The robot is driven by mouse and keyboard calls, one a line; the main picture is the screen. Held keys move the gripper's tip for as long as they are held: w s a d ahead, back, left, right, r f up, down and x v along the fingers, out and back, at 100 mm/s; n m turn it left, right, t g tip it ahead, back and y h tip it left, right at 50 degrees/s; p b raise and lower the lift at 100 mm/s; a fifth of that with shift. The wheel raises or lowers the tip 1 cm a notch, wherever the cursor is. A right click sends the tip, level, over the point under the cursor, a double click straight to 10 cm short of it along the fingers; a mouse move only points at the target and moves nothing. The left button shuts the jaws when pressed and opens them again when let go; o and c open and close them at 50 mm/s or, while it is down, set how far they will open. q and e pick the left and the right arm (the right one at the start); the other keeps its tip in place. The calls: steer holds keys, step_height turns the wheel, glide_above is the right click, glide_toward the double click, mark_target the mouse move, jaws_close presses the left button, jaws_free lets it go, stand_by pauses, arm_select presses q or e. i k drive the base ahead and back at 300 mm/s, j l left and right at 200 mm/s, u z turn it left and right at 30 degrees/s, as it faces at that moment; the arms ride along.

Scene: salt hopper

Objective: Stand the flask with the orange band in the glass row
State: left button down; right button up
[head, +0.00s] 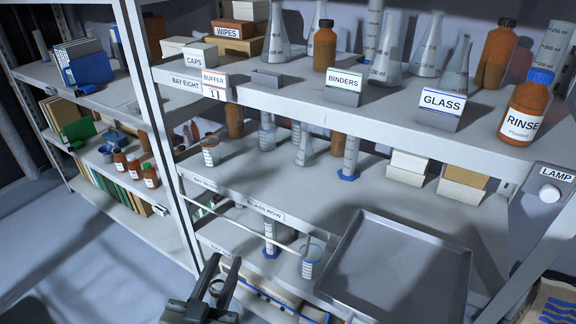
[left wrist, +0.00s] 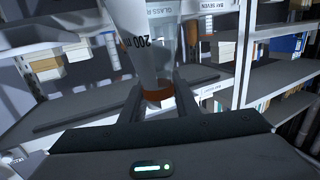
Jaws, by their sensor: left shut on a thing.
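My left gripper (head: 208,292) is shut on the flask with the orange band, low in front of the shelves. The left wrist view shows the clear flask (left wrist: 150,50) between the fingers, with its orange band (left wrist: 158,95) close to the gripper and a 200 mark upside down. In the head view only a small ring of the flask (head: 216,287) shows between the fingers; the rest is hidden. The GLASS ROW label (head: 265,213) is on the middle shelf's front edge, beyond and above the gripper. My right gripper is not in view.
Another cylinder (head: 270,240) and a beaker (head: 312,262) stand lower down. A grey tray (head: 400,262) sits at front right. A thin rail (head: 240,228) runs near the gripper.

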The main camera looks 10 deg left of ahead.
mark_target(254, 175)
steer(key=i+j+z, duration=0.1)
steer(key=j+z, duration=0.25)
steer(key=j, duration=0.2)
steer(key=j+z, duration=0.4)
steer(key=j, duration=0.2)
steer(key=j+z, duration=0.35)
steer(key=j, duration=0.2)
steer(key=k+j, duration=0.1)
steer(key=j, duration=0.2)
steer(key=j+z, duration=0.15)
steer(key=j, duration=0.15)
steer(key=k, duration=0.05)
